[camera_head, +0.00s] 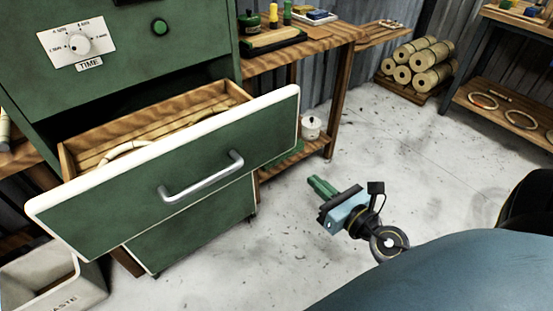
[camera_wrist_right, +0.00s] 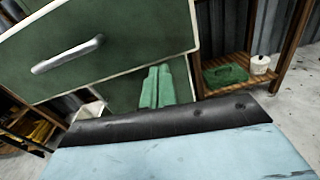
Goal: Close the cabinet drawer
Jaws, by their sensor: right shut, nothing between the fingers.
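The green cabinet (camera_head: 120,95) stands at the left in the head view. Its upper drawer (camera_head: 240,145) is pulled far out, with a white-edged green front and a metal bar handle (camera_head: 202,178). Pale bent rattan (camera_head: 130,150) lies in the wooden drawer box. My right gripper (camera_head: 318,186) is shut and empty, to the right of the drawer front and apart from it. In the right wrist view its green fingers (camera_wrist_right: 157,86) show below and right of the drawer handle (camera_wrist_right: 67,54). My left gripper is not in view.
A wooden workbench (camera_head: 290,50) with jars stands right of the cabinet, a white pot (camera_head: 311,127) on its lower shelf. A waste bin (camera_head: 50,275) is at lower left. Rattan rolls (camera_head: 420,62) lie at the back. The floor around my right gripper is clear.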

